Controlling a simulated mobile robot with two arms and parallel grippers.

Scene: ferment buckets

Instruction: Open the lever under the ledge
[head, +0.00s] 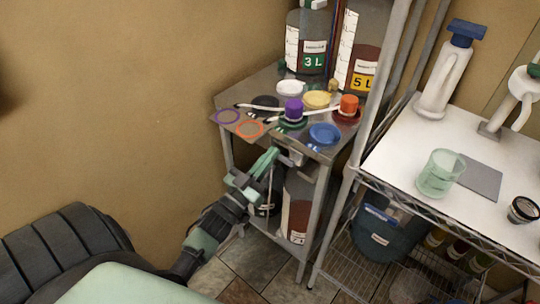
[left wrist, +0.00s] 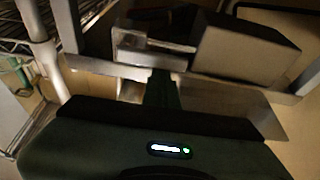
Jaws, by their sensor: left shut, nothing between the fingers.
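The ledge is the front edge of a small metal stand (head: 222,101) in the head view. A pale metal piece (head: 291,152), which looks like the lever, sits just under this edge. In the left wrist view a metal bracket-like piece (left wrist: 150,50) shows beside a grey box (left wrist: 245,50); I cannot tell which part is the lever handle. My left gripper (head: 268,160) is shut and empty, at the front of the stand just below the edge and close to the metal piece. Whether it touches is unclear. My right gripper is not in view.
Coloured lids, such as a blue one (head: 325,134), and two large bottles, one marked 3 L (head: 313,62), stand on top. A bottle with brown liquid (head: 297,205) is underneath. A wire rack (head: 445,240) with a white top stands close on the right. Bare wall is left.

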